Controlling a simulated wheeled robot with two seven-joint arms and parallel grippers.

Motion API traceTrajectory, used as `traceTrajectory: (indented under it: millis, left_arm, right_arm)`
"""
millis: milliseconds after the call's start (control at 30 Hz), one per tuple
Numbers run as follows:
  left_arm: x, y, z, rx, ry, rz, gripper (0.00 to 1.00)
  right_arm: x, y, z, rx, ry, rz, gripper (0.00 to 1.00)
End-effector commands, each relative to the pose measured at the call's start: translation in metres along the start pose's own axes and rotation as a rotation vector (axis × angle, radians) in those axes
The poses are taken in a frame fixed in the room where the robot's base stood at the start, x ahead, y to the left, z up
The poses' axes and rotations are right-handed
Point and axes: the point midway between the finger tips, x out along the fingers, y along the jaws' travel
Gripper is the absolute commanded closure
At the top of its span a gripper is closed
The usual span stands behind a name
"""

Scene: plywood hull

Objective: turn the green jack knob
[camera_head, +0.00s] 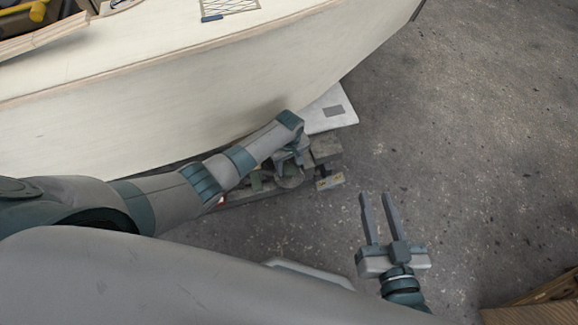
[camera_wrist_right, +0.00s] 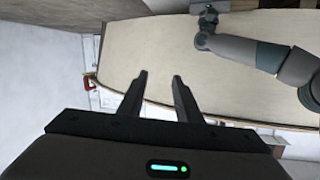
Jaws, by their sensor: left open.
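My left arm reaches in from the left and bends down at its wrist beside the hull's lower edge. My left gripper (camera_head: 290,160) points down over a cluster of grey and greenish parts (camera_head: 257,181) on the floor. The arm partly covers these parts, and I cannot clearly pick out the green jack knob among them. My left gripper's fingers are small and partly hidden; they show no held object. My right gripper (camera_head: 378,212) is open and empty, over bare floor to the right. Its parted fingers also show in the right wrist view (camera_wrist_right: 160,98).
The pale plywood hull (camera_head: 180,110) fills the upper left, and shows in the right wrist view (camera_wrist_right: 180,60). A white sheet (camera_head: 330,112) with a grey patch lies beside it. A wooden object (camera_head: 540,305) is at the lower right. The concrete floor on the right is clear.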

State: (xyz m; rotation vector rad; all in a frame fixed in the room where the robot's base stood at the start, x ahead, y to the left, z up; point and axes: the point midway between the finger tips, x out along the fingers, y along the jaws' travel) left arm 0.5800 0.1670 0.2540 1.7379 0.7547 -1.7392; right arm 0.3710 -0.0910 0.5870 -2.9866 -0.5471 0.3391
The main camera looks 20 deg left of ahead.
Motion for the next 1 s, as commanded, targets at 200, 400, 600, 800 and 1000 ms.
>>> traceTrajectory:
  millis: [200, 400, 600, 800, 1000]
  left_arm:
    - [0.0036, 0.0005, -0.0001, 0.0, 0.001, 0.001, 0.51]
    - [0.0035, 0.0005, -0.0001, 0.0, 0.0, 0.001, 0.51]
    - [0.0035, 0.0004, -0.0001, 0.0, 0.0, 0.001, 0.81]
    - [0.0032, 0.0004, -0.0002, 0.005, 0.0, 0.001, 0.81]
    - [0.0025, 0.0003, -0.0001, 0.04, 0.0, 0.001, 0.81]
  right_arm:
    - [0.0002, -0.0021, -0.0058, -0.003, 0.033, -0.004, 0.69]
    - [0.0002, -0.0021, -0.0061, -0.003, 0.033, -0.004, 0.69]
    - [0.0002, -0.0021, -0.0061, -0.003, 0.033, -0.004, 0.69]
    - [0.0002, -0.0022, -0.0061, -0.002, 0.03, -0.004, 0.69]
    - [-0.0005, 0.0019, 0.0033, 0.0, -0.025, 0.004, 0.69]
